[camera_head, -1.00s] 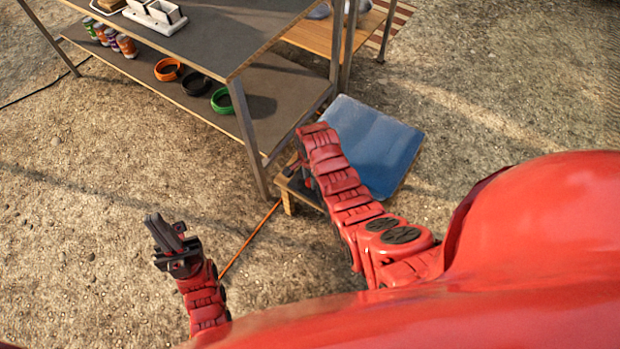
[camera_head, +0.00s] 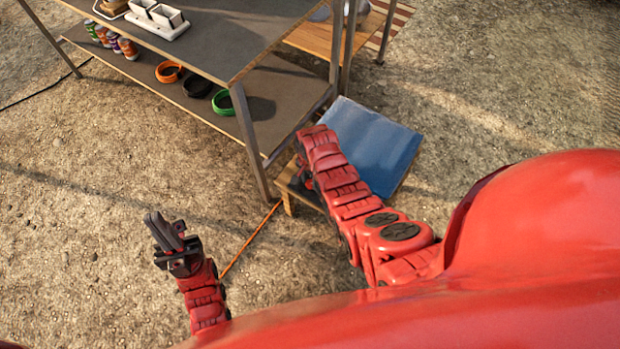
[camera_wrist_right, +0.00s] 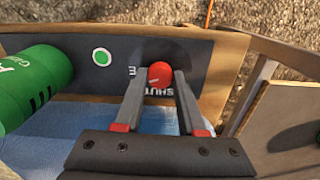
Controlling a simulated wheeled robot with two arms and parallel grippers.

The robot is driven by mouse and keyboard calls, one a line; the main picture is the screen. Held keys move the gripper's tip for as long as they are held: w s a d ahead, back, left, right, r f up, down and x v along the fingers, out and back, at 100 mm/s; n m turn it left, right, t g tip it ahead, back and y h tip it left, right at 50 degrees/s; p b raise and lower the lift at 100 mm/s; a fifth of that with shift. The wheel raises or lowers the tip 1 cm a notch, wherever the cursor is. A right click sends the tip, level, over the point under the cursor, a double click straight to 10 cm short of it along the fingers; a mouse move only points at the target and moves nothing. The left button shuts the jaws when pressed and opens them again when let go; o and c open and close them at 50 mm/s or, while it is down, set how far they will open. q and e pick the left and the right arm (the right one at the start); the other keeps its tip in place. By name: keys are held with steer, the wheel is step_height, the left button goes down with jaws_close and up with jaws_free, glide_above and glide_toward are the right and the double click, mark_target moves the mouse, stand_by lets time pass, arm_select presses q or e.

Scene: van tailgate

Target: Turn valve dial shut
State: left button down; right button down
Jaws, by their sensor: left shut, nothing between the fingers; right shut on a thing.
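In the right wrist view a red valve dial (camera_wrist_right: 160,75) sits on a dark panel (camera_wrist_right: 195,62) with white lettering that reads "SHUT", partly covered by my fingers. A white-rimmed green dot (camera_wrist_right: 101,57) is on the panel left of the dial. My right gripper (camera_wrist_right: 159,80) has one finger on each side of the dial and is shut on it. In the head view my right forearm hides the dial and most of that gripper. My left gripper (camera_head: 165,233) is shut and empty above the ground at the left.
A green gas cylinder (camera_wrist_right: 35,85) lies close left of the dial. A wooden edge (camera_wrist_right: 232,65) borders the panel on the right. In the head view a blue-topped low unit (camera_head: 375,145) stands beside a metal shelf (camera_head: 215,50). An orange cord (camera_head: 248,243) crosses the ground.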

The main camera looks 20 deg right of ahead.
steer(key=n+p, duration=0.1)
steer(key=n, duration=0.2)
steer(key=shift+n, duration=0.4)
steer(key=n, duration=0.2)
steer(key=shift+r+n, duration=0.1)
steer(key=shift+n, duration=0.2)
steer(key=n+p, duration=0.1)
steer(key=n, duration=0.5)
steer(key=shift+n, duration=0.3)
steer(key=c, duration=0.5)
jaws_free()
